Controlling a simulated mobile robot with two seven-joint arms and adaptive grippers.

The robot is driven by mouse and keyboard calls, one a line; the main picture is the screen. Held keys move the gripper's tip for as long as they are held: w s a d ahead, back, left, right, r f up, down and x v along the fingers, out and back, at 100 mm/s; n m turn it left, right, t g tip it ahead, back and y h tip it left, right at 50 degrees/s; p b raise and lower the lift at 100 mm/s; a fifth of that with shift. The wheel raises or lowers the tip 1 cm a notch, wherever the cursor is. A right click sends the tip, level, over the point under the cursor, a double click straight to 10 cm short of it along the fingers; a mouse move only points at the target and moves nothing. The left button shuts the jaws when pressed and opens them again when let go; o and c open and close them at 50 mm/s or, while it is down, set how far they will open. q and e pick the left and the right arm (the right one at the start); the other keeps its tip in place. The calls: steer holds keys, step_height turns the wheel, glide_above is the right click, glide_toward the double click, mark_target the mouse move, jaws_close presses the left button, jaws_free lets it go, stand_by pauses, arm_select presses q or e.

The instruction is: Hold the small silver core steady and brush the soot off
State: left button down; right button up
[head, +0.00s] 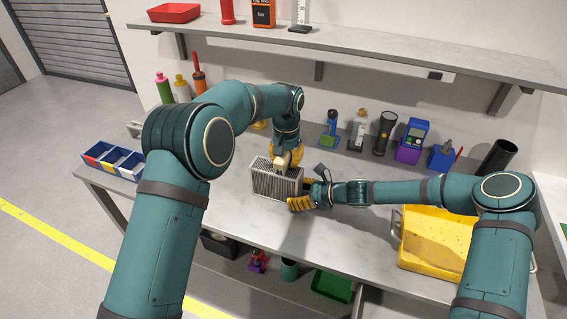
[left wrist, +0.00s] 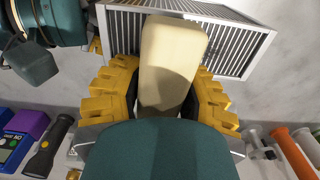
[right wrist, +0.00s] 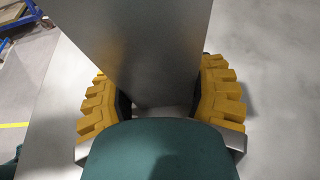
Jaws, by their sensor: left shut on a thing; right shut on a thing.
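The small silver core (head: 275,184), a finned metal block, stands upright at the middle of the bench. My right gripper (head: 304,192) is shut on its right end; the plain metal side fills the space between its fingers in the right wrist view (right wrist: 160,50). My left gripper (head: 289,158) is shut on a cream block, seemingly the brush (left wrist: 170,60), just above and behind the core. The brush's far end overlaps the core's finned face (left wrist: 232,48) in the left wrist view. I cannot tell whether they touch. Bristles and soot cannot be made out.
A yellow tray (head: 425,262) lies at the right of the bench. A bin with several compartments (head: 113,160) sits at the left end. Bottles, a flashlight (head: 384,132) and a purple device (head: 411,141) line the back. The bench front is clear.

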mark_target(266, 170)
arm_select(q)
steer(key=shift+w+a, duration=0.15)
steer(key=shift+a, duration=0.45)
steer(key=shift+s+a, duration=0.5)
steer(key=shift+s, duration=0.45)
steer(key=shift+s+a, duration=0.25)
steer(key=shift+s, duration=0.5)
steer(key=shift+s+a, duration=0.15)
steer(key=shift+a, duration=0.45)
steer(key=shift+w+a, duration=0.1)
steer(key=shift+w, duration=0.35)
steer(key=shift+w+d, duration=0.4)
steer(key=shift+w, duration=0.5)
steer(key=shift+w+d, duration=0.35)
steer(key=shift+w, duration=0.5)
steer(key=shift+w+a, duration=0.3)
steer(key=shift+a, duration=0.5)
steer(key=s, duration=0.2)
steer(key=s+a, duration=0.1)
steer(key=s, duration=0.1)
steer(key=shift+a, duration=0.2)
step_height(266, 170, up, 8)
steer(key=shift+r, duration=0.1)
